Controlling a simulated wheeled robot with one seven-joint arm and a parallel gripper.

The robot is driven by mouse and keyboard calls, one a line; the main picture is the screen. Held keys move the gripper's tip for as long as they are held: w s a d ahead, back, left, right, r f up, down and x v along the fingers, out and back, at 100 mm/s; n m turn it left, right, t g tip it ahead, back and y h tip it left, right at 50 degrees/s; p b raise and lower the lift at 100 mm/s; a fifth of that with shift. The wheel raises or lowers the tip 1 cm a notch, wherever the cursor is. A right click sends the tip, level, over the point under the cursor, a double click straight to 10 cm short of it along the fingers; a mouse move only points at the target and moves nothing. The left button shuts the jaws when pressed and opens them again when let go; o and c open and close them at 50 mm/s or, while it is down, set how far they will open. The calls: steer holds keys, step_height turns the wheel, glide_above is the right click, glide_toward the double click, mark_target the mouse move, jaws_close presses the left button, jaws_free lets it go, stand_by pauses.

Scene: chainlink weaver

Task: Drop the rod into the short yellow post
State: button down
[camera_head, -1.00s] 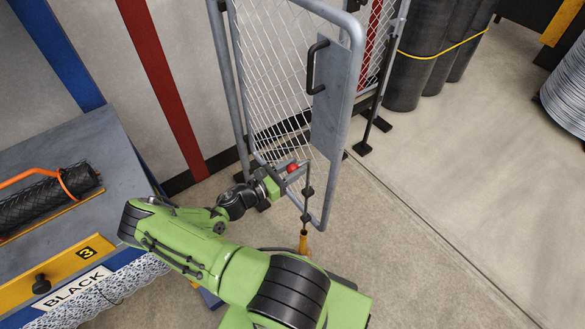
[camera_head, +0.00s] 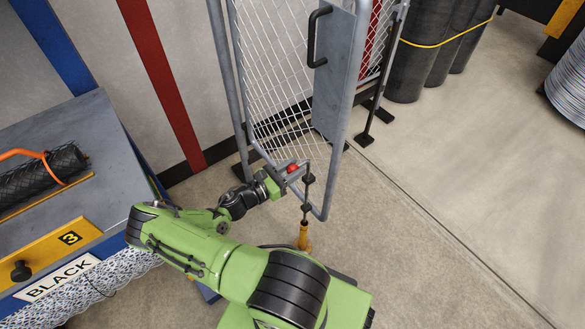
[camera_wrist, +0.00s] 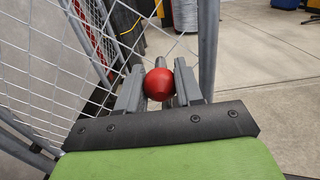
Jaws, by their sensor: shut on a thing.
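My gripper (camera_head: 287,172) is shut on the red ball knob (camera_head: 292,168) of the rod. The knob also shows in the wrist view (camera_wrist: 158,84) between the two grey fingers (camera_wrist: 160,92). The dark rod (camera_head: 308,186) stands near upright along the mesh gate's frame, just right of the gripper. Its lower end is at the top of the short yellow post (camera_head: 303,238) on the floor. I cannot tell from here whether the tip is inside the post.
The mesh gate (camera_head: 270,75) with its grey frame and black handle (camera_head: 315,38) stands close behind the gripper. A grey-topped bench (camera_head: 105,140) with a black mesh roll (camera_head: 45,175) is at left. Open concrete floor lies to the right.

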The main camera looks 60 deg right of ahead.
steer(key=c, duration=0.8)
jaws_free()
steer(key=shift+f, duration=0.2)
steer(key=p+v, duration=0.1)
steer(key=v, duration=1.4)
steer(key=shift+w+a+r, duration=0.1)
steer(key=shift+w+a, duration=0.05)
steer(key=shift+a, duration=0.2)
